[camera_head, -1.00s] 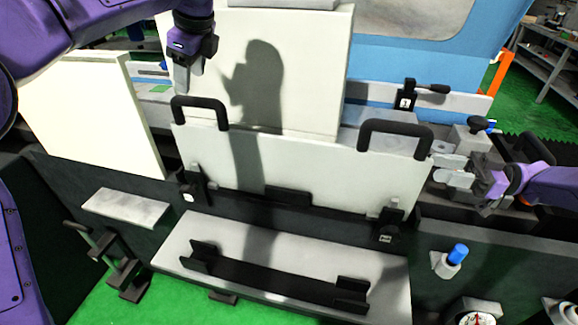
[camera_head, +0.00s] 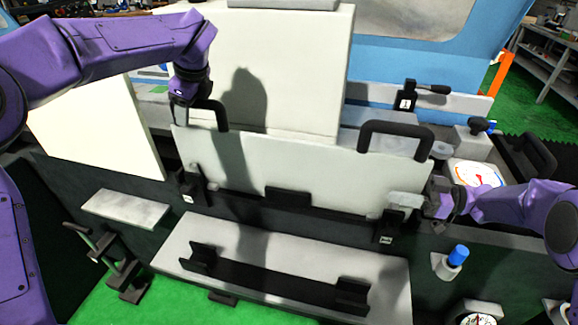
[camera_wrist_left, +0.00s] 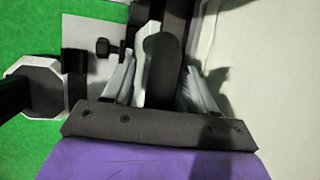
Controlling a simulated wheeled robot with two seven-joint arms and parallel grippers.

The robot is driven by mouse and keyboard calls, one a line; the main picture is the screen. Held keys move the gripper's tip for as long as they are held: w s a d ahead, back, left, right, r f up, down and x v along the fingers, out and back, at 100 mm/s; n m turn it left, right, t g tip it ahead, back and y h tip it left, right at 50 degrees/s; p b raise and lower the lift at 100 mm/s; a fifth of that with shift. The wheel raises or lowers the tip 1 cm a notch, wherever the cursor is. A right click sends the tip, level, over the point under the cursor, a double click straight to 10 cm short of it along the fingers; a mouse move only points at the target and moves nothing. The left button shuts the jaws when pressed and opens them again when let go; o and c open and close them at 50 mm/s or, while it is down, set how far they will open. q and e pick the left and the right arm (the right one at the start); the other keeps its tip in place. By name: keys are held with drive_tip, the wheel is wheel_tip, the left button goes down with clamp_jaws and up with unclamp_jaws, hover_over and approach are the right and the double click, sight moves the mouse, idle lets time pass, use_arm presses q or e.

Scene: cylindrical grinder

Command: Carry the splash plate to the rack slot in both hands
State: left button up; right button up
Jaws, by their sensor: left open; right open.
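The splash plate (camera_head: 300,165) is a wide pale panel with a black left handle (camera_head: 220,112) and a black right handle (camera_head: 397,130). It stands upright on the machine's front. My left gripper (camera_head: 188,112) is at the left handle; in the left wrist view its open fingers (camera_wrist_left: 160,85) lie on either side of the dark handle bar (camera_wrist_left: 164,70). My right gripper (camera_head: 405,205) is open at the plate's lower right corner, by the right black latch (camera_head: 387,232). A black slotted rack (camera_head: 275,278) lies on the shelf below.
The pale shelf (camera_head: 225,235) carries the rack. A white block (camera_head: 285,75) stands behind the plate. A pale panel (camera_head: 95,130) stands at the left. A dial (camera_head: 475,175) and a blue-topped knob (camera_head: 458,254) are near my right arm.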

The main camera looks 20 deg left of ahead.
use_arm(q)
drive_tip(key=shift+d, duration=0.1)
drive_tip(key=shift+c, duration=0.3)
use_arm(e)
drive_tip(key=shift+c, duration=0.3)
use_arm(q)
drive_tip(key=c, duration=0.5)
use_arm(e)
drive_tip(key=c, duration=0.5)
use_arm(q)
clamp_jaws()
use_arm(e)
clamp_jaws()
